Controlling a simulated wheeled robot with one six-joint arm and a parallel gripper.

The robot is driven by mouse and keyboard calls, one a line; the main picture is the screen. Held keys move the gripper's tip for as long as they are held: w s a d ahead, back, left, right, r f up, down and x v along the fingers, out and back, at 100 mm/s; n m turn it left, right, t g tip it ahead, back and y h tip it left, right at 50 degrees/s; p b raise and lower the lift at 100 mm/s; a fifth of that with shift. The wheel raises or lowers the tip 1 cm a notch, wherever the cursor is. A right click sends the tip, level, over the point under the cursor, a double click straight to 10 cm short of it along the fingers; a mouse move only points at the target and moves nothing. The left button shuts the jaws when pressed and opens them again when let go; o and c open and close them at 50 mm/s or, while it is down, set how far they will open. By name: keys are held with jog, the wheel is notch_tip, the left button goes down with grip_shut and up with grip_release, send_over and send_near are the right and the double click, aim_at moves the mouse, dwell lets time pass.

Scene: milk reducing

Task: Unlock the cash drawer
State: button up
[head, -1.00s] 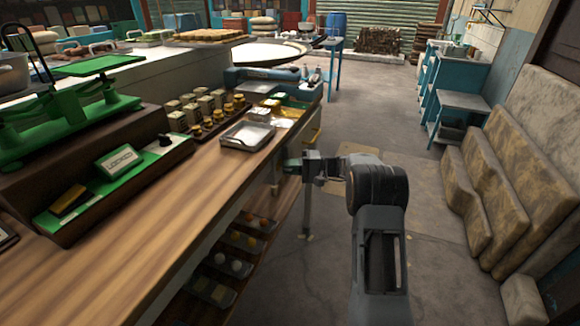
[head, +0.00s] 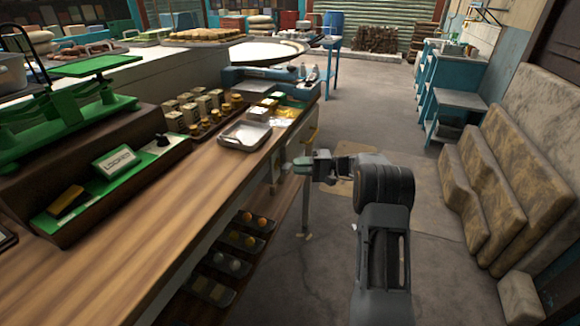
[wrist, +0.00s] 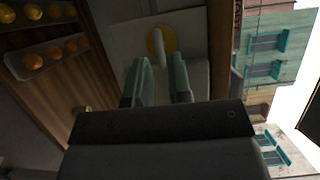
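In the wrist view, a pale panel (wrist: 125,38) carries a yellow disc (wrist: 168,36) with a pale, narrow handle (wrist: 159,54) standing out of it. I take this panel to be the drawer front, but cannot be sure. My gripper (wrist: 158,62) is open, its two greenish fingers apart on either side of the handle's near end. I cannot tell whether either finger touches it. In the head view, my gripper (head: 290,165) is beside the counter's right side, below its top.
The wooden counter (head: 150,210) fills the left, with a metal tray (head: 245,136) and several small boxes on top. Dark trays (head: 228,264) of round items sit on a shelf beneath it. Stacked slabs (head: 500,190) line the right wall. The floor between is clear.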

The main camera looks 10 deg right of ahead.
jog(key=v, duration=1)
jog(key=shift+w, duration=0.1)
notch_tip(320, 180, down, 8)
jog(key=s+m+g+h, duration=0.1)
jog(key=s+m+h, duration=0.2)
jog(key=m+h, duration=0.1)
jog(key=s+a+r+g+h+p, duration=0.3)
jog(key=s+a+h+p, duration=0.2)
jog(key=s, duration=0.2)
jog(key=s+a+r+n+t+h+p, duration=0.1)
jog(key=s+a+r+n+h+p, duration=0.2)
jog(key=s+r+p, duration=0.4)
jog(key=s+a+r+n+t+h+p, duration=0.2)
jog(key=s+a+r+n+h+p, duration=0.2)
jog(key=s+r+p, duration=0.3)
jog(key=s+a+r+h, duration=0.1)
jog(key=s+r, duration=0.3)
jog(key=r, duration=0.6)
jog(key=shift+s+a+r, duration=0.25)
jog(key=shift+a+r, duration=0.05)
jog(key=shift+a, duration=0.1)
